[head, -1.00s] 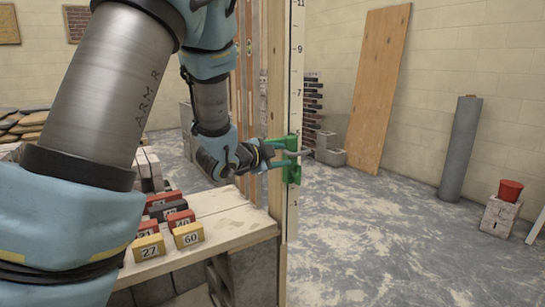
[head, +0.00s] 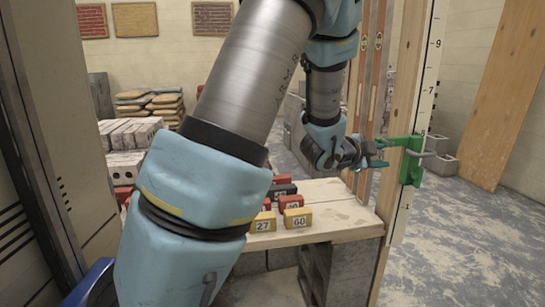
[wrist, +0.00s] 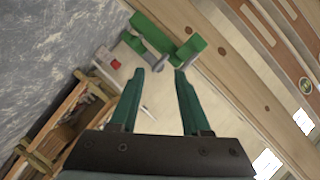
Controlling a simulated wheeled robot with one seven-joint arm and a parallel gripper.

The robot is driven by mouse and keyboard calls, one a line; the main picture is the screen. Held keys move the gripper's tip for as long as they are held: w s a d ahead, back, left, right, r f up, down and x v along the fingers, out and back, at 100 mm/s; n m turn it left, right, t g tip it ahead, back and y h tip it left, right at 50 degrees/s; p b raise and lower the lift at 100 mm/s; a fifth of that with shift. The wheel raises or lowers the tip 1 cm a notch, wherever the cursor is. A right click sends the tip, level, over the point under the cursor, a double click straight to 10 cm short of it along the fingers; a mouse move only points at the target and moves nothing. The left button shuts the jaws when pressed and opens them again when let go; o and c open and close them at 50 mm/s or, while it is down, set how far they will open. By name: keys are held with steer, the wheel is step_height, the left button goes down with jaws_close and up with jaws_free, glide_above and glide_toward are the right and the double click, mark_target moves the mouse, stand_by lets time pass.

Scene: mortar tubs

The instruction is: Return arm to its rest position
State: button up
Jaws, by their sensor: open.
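My gripper (head: 380,153) is open and empty, beside the wooden post at the right end of the bench. In the wrist view its two dark green fingers (wrist: 158,76) are spread, with nothing between them. A bright green bracket (head: 412,160) with a grey bar sits on the post's measuring scale. In the wrist view the bracket (wrist: 197,47) lies just beyond the fingertips. The fingers look apart from it, though the gap is small. My arm is bent and reaches from the bottom left across the head view.
Grey bricks (head: 128,133) and stacked bags (head: 150,105) stand behind on the left. A plywood board (head: 510,100) leans on the wall.

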steer(key=w+a+f+n+y+p, duration=0.15)
steer(key=a+n+y+p, duration=0.6)
steer(key=a, duration=1.45)
steer(key=s+a+n+g+y, duration=0.4)
steer(key=s+a+n+g, duration=0.3)
steer(key=s+a+n, duration=0.5)
steer(key=s+n, duration=0.1)
steer(key=s, duration=0.3)
steer(key=shift+s+a+p, duration=0.3)
steer(key=shift+s+p, duration=0.05)
steer(key=shift+p, duration=0.05)
steer(key=shift+w+f+y, duration=0.1)
steer(key=shift+f+y, duration=0.05)
steer(key=shift+y, duration=0.1)
